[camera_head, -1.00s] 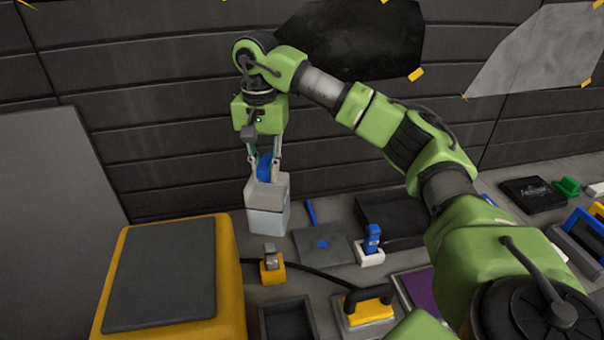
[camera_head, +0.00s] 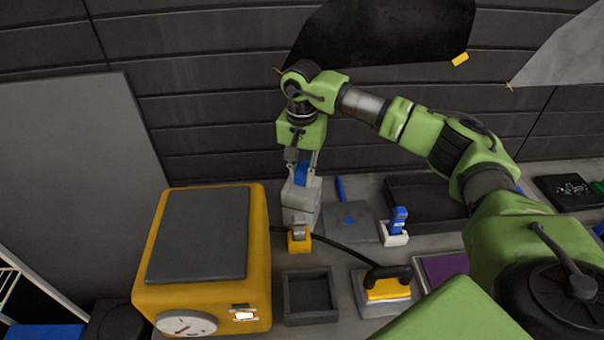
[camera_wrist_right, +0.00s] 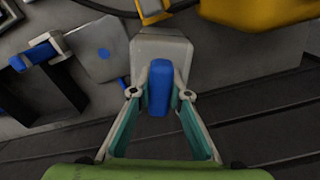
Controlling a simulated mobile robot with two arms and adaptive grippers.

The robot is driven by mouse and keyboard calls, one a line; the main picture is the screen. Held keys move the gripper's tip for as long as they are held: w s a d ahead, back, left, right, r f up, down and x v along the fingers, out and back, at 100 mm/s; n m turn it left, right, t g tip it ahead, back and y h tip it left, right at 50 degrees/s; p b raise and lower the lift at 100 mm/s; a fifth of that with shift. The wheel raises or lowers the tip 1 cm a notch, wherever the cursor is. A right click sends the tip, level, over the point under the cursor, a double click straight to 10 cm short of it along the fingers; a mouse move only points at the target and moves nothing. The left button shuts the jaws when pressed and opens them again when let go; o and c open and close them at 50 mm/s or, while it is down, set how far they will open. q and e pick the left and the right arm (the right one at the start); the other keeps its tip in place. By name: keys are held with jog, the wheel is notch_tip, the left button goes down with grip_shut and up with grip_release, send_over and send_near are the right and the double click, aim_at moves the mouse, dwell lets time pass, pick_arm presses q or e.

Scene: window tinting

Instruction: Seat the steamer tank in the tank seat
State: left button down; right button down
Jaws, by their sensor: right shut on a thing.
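The steamer tank (camera_head: 301,203) is a pale grey block with a blue handle. My right gripper (camera_head: 301,168) is shut on the handle from above and holds the tank roughly upright. The right wrist view shows the tank (camera_wrist_right: 160,50) with the blue handle between the fingers (camera_wrist_right: 160,85). The tank is low over the bench, behind a small yellow holder with a grey piece, which hides its lower edge. I cannot tell whether its base touches anything. No tank seat can be clearly made out; the tank's body may cover it. My left gripper is not in view.
A yellow box (camera_head: 262,215) with a dark top and a gauge stands left of the tank. The small yellow holder (camera_head: 299,245) stands in front. A grey plate (camera_head: 362,228) with a blue spot lies to the right, beside a blue tool (camera_head: 398,221). An empty dark tray (camera_head: 290,312) is nearer.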

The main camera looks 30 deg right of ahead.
jog(key=c, duration=1.9)
grip_release()
jog(key=shift+f, duration=0.1)
